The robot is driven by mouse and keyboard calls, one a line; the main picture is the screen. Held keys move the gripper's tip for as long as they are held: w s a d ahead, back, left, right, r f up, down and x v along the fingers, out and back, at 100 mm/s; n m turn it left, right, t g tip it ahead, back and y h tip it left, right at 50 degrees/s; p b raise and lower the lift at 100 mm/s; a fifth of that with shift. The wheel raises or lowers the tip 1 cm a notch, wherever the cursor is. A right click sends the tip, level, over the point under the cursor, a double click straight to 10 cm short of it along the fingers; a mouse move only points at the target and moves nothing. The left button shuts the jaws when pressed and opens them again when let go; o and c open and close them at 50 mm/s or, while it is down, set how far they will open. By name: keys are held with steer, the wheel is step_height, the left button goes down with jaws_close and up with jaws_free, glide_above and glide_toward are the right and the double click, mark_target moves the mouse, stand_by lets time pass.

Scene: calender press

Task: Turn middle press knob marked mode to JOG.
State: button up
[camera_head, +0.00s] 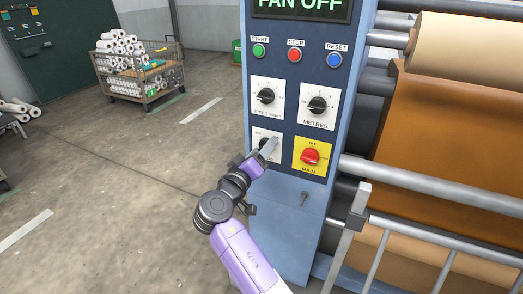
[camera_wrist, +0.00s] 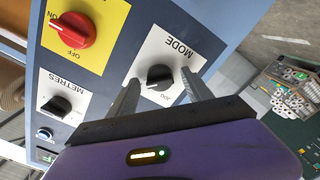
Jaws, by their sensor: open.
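The mode knob (camera_wrist: 159,77) is a black dial on a white plate marked MODE (camera_wrist: 178,47), seen upside down in the wrist view. A small label, apparently JOG, sits beside the knob on the side nearer my gripper. I cannot tell for sure where the pointer aims. My gripper (camera_head: 267,149) is open in front of this plate. In the wrist view its two fingers stand on either side of the knob, with gaps visible. In the head view the plate (camera_head: 259,135) is partly covered by my gripper, and the knob is hidden.
The red MAIN knob (camera_head: 311,156) on its yellow plate is close to the right of my gripper. The SPEED knob (camera_head: 266,96) and METRES knob (camera_head: 317,104) are above. START, STOP and RESET buttons are higher. Rollers (camera_head: 430,184) and a rail stand right; open floor lies left.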

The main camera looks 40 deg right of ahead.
jaws_close()
steer(key=shift+n, duration=0.3)
steer(key=shift+n+p, duration=6.8)
steer(key=shift+n, duration=1.8)
